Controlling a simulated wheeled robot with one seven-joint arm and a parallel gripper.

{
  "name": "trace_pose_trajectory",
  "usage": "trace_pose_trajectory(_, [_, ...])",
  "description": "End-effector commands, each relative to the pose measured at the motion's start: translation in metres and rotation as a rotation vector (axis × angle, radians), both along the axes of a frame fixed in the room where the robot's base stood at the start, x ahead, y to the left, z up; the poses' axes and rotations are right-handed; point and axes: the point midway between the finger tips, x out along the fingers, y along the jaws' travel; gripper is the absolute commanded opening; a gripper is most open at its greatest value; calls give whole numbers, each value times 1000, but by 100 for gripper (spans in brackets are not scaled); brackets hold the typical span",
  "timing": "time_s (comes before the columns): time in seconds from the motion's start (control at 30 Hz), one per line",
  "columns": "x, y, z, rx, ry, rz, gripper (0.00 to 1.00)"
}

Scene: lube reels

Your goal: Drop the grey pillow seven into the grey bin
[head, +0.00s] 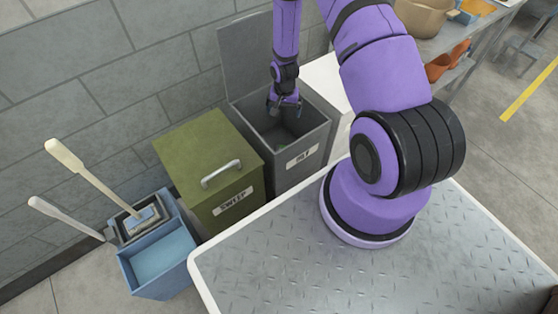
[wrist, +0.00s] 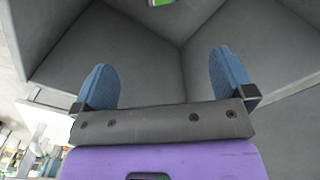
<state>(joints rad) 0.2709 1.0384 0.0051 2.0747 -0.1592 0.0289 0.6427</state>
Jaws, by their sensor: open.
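The grey bin (head: 285,175) stands against the wall with its lid (head: 245,55) raised behind it. My gripper (head: 284,106) points down into the bin's mouth. In the wrist view the two blue fingers of my gripper (wrist: 163,78) are spread wide, with nothing between them. The bin's grey inner walls (wrist: 125,60) fill most of that view. I cannot make out the grey pillow seven in either view. A small green and white thing (wrist: 161,3) lies inside the bin, cut off by the top edge of the wrist view.
An olive bin (head: 195,150) with a shut lid and a handle stands left of the grey bin. A blue mop bucket (head: 160,255) with two pale handles stands farther left. A shelf with pots (head: 425,18) is at the upper right.

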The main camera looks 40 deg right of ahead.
Motion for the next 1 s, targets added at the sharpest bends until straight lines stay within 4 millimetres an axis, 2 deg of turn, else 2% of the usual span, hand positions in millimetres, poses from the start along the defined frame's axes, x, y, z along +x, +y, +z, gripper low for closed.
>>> trace_pose_trajectory(0.17, [1, 0, 12, -1, -2, -1, 100])
trace_pose_trajectory(0.5, [1, 0, 68, -1, -4, -1, 100])
trace_pose_trajectory(0.7, [1, 0, 94, 0, -3, 0, 100])
trace_pose_trajectory(1.0, [0, 0, 108, 1, -1, 0, 100])
